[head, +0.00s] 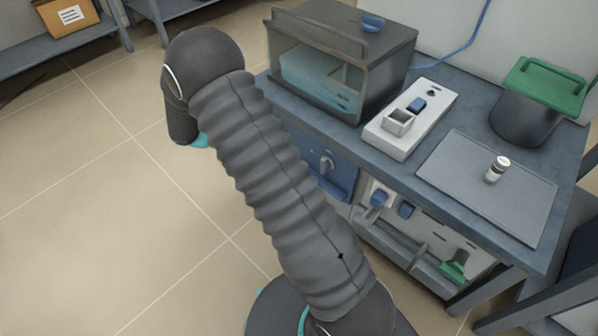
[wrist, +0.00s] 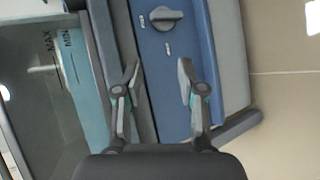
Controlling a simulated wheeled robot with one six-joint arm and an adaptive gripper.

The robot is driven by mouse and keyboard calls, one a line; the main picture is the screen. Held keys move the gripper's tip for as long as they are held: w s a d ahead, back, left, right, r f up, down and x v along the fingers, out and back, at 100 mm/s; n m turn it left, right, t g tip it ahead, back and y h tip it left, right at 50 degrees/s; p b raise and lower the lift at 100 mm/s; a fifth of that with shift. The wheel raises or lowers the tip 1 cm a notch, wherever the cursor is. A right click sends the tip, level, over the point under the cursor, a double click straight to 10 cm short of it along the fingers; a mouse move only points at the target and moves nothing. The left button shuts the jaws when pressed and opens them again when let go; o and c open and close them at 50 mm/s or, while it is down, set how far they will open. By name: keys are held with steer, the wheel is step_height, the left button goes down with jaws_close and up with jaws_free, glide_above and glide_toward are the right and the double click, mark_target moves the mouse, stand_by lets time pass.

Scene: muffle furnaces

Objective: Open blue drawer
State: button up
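The blue drawer (head: 342,182) is under the bench top, below the glass-fronted tank, and its front is partly hidden by my arm. A grey knob (head: 326,163) is on its front. In the wrist view the blue drawer front (wrist: 188,38) fills the upper middle, with the knob (wrist: 164,18) near the top and small white markings beside it. My gripper (wrist: 158,68) is open and empty, its two fingers apart in front of the blue panel. The knob shows beyond the fingertips, not between them. In the head view my gripper is hidden.
The tank (head: 335,70) with bluish water stands on the bench (head: 400,168). Right of it are a white device (head: 408,122), a grey tray (head: 480,200) with a small vial (head: 497,169), and a green-lidded bin (head: 530,112). The tiled floor at left is clear.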

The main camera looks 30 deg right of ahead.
steer(key=w+a+f+n+t+h+b, duration=0.1)
steer(key=w+f+h, duration=0.15)
steer(key=f, duration=0.75)
steer(key=w+a+f+t+h, duration=0.15)
steer(key=f+h, duration=0.25)
steer(key=f, duration=0.6)
steer(key=shift+y, duration=0.25)
steer(key=d, duration=0.5)
steer(key=s+d, duration=0.1)
steer(key=d, duration=0.8)
steer(key=shift+s+d+p, duration=0.3)
jaws_close()
